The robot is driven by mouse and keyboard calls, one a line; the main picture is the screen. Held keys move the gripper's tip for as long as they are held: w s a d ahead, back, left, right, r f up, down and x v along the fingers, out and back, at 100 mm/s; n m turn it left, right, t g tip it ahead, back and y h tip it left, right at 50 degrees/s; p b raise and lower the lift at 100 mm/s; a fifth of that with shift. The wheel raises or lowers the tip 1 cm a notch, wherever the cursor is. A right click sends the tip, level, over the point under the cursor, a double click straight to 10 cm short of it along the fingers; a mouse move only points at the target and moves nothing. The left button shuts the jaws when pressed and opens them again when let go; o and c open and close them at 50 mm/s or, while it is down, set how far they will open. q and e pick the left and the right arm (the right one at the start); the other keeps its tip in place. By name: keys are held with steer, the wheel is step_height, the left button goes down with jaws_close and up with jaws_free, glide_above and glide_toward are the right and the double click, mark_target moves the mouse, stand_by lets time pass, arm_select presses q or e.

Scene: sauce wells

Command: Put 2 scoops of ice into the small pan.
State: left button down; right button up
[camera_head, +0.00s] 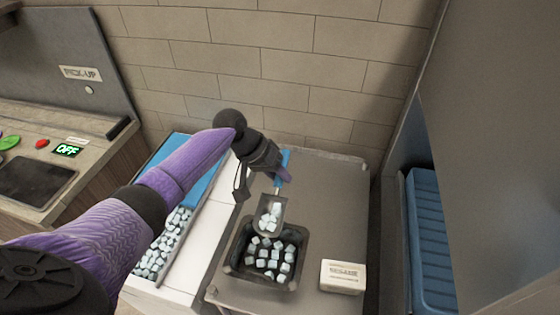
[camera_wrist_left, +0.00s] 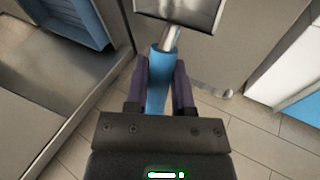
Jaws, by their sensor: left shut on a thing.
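My left gripper (camera_head: 283,175) is shut on the blue handle of the scoop; the wrist view shows the handle (camera_wrist_left: 158,85) between its two purple fingers (camera_wrist_left: 160,88). The metal scoop (camera_head: 262,224) holds several pale ice cubes (camera_head: 271,213) and is over the back edge of the small dark pan (camera_head: 236,262). The pan stands on the grey cart top and has a layer of ice cubes in it. In the wrist view part of the scoop's head (camera_wrist_left: 180,10) shows at the top. My right gripper is not in view.
A white ice bin (camera_head: 192,265) with ice cubes and a blue lid (camera_head: 203,186) stands left of the grey cart (camera_head: 330,215). A white labelled block (camera_head: 342,277) lies right of the pan. A brick wall is behind; a cabinet with a blue crate (camera_head: 428,235) is at right.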

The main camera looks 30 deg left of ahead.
arm_select(q)
steer(key=s+d+r+m+t+y+p, duration=0.1)
steer(key=s+r+m+t+p, duration=0.1)
steer(key=s+r+t+p, duration=0.3)
steer(key=shift+s+d+r+t+p, duration=0.2)
steer(key=shift+s+d+t+p, duration=0.1)
steer(key=shift+s+t+p, duration=0.65)
steer(key=shift+w, duration=0.15)
